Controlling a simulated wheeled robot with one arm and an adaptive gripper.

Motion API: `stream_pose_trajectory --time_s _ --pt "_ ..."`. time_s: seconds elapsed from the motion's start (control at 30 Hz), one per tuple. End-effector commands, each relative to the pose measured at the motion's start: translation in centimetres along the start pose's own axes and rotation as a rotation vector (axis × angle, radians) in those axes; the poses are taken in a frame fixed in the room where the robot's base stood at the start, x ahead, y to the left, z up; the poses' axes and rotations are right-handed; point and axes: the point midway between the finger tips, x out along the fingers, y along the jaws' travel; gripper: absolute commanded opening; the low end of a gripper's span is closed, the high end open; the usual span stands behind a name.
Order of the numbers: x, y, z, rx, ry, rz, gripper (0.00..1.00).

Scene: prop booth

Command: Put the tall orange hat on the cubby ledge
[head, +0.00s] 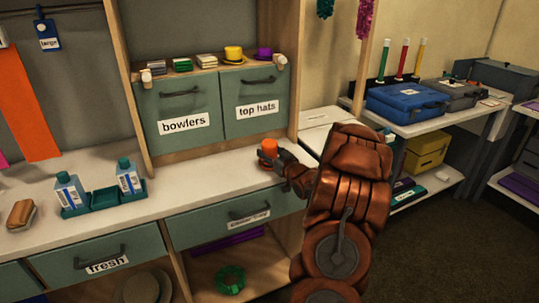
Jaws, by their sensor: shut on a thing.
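The tall orange hat (270,147) is small, with a straight-sided crown. It is upright above the white counter, below the drawer marked "top hats". My gripper (267,160) is shut on the hat, and its dark fingers hide part of the lower hat. I cannot tell whether the hat touches the counter. The cubby ledge (208,76) is the wooden top above the two green drawers. A yellow hat (233,54) and a purple hat (264,54) stand on its right part.
Several small stacks (182,65) lie along the ledge's left and middle. Wooden uprights (128,80) flank the cubby. On the counter (190,188), a green caddy (104,198) with bottles and a brown brush (21,213) stand left. The counter's middle is clear.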

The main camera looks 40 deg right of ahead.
Motion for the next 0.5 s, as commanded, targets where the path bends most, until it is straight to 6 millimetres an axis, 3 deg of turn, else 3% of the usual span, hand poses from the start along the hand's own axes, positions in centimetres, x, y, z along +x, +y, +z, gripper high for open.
stream_pose_trajectory --time_s 0.23,0.27,0.5 --pt "-0.01 0.01 0.35 0.000 -0.001 0.000 0.36" --pt "-0.01 0.01 0.35 0.000 -0.001 0.000 0.58" --pt "-0.01 0.01 0.29 0.000 -0.001 0.000 0.82"
